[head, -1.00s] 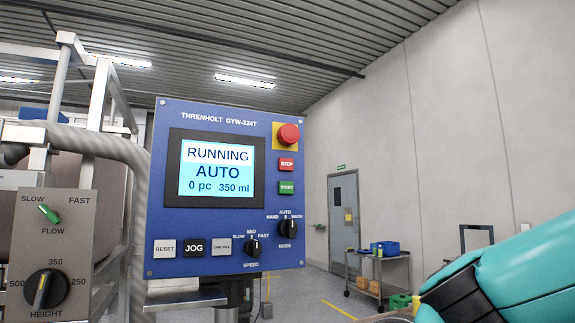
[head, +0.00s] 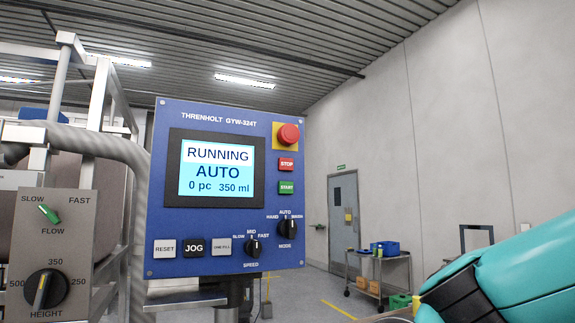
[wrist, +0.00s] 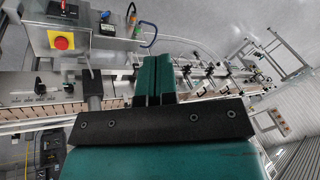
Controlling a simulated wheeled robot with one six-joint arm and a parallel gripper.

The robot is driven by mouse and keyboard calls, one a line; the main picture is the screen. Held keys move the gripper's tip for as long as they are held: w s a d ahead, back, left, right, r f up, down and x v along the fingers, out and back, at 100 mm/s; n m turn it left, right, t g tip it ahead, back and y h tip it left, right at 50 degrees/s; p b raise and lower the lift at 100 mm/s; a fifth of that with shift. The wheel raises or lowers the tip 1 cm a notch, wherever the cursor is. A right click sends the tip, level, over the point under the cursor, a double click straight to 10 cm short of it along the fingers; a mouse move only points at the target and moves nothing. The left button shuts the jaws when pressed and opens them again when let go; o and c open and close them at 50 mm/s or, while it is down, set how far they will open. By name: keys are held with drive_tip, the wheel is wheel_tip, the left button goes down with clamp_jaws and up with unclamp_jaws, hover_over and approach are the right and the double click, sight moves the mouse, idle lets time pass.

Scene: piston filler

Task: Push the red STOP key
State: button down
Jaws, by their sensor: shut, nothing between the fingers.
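The red STOP key (head: 286,164) is on the right side of the blue control panel (head: 215,262), below the red mushroom button (head: 288,134) and above the green START key (head: 286,188). The panel screen (head: 217,171) reads RUNNING, AUTO, 0 pc, 350 ml. My gripper (wrist: 154,75) shows in the wrist view, its teal fingers together and empty, above a conveyor line. It is apart from the panel; the STOP key is not recognisable in the wrist view. My teal arm shows at the lower right of the head view.
Below the screen are RESET, JOG and one-fill keys and two black knobs. A grey box (head: 50,225) with FLOW and HEIGHT knobs stands at left. A steel box with a red-on-yellow button (wrist: 62,42) is at upper left in the wrist view. A cart (head: 380,277) stands behind.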

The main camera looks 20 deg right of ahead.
sight(293, 159)
drive_tip(key=w+d+r+n+t+p, duration=0.3)
drive_tip(key=w+r, duration=0.5)
drive_tip(key=r, duration=0.5)
drive_tip(key=w+d+r+n+t+p, duration=0.3)
drive_tip(key=w+d+r+n+p, duration=0.2)
drive_tip(key=r, duration=0.8)
drive_tip(key=w+d+r+n+t+p, duration=0.3)
drive_tip(key=w+r+n+p, duration=0.5)
drive_tip(key=w+r, duration=0.5)
drive_tip(key=shift+d+r+n, duration=0.5)
drive_tip(key=shift+d+n, duration=0.4)
drive_tip(key=shift+n, duration=0.1)
drive_tip(key=shift+w, duration=0.1)
drive_tip(key=shift+w+p, duration=2.05)
drive_tip(key=shift+w, duration=2.25)
